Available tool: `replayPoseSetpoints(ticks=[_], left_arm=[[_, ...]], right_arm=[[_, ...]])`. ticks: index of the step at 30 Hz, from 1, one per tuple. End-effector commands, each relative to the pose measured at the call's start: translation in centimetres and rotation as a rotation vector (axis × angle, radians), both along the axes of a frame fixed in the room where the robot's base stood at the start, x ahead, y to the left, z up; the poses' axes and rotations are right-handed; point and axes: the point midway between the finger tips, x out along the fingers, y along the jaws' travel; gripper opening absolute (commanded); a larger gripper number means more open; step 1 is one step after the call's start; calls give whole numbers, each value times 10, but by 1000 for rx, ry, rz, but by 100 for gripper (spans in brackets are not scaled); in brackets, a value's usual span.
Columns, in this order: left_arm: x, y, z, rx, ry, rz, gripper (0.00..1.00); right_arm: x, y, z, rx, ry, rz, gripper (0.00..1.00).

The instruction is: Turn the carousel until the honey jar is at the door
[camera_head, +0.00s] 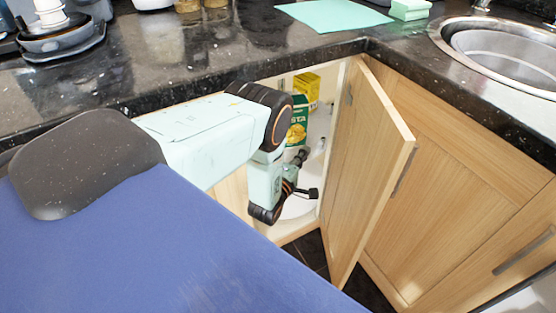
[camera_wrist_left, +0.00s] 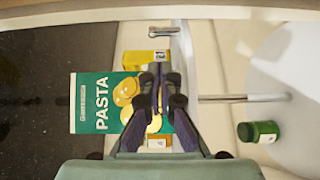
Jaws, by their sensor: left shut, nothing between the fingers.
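The carousel shows as a pale round shelf inside the open corner cabinet, in the head view (camera_head: 299,207) and at the right of the left wrist view (camera_wrist_left: 292,75). A green pasta box (camera_head: 297,122) stands on it; it also shows in the left wrist view (camera_wrist_left: 88,100). My left gripper (camera_head: 303,157) is inside the cabinet, shut and empty. In the left wrist view its fingers (camera_wrist_left: 161,88) overlap the pasta box; I cannot tell whether they touch it. I cannot make out a honey jar. My right gripper is not in view.
A yellow box (camera_head: 307,88) stands behind the pasta box. A small green jar (camera_wrist_left: 257,132) is at the right in the wrist view. A metal post (camera_wrist_left: 243,98) shows there too. The open wooden door (camera_head: 368,165) stands right of my arm. The dark countertop (camera_head: 200,55) overhangs the opening.

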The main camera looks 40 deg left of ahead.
Motion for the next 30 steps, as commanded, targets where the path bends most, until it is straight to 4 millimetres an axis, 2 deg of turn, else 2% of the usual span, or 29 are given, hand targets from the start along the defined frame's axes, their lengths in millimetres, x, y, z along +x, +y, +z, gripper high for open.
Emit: replayPoseSetpoints(ticks=[6, 21, 25, 30], left_arm=[[-42, -12, 2, 0, 3, 0, 0], [-141, -37, 2, 0, 1, 0, 0], [-156, -40, 1, 0, 1, 2, 0], [-164, -42, 1, 0, -1, 2, 0]], right_arm=[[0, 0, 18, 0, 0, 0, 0], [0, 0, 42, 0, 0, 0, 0], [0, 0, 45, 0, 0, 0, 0], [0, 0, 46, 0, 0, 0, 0]])
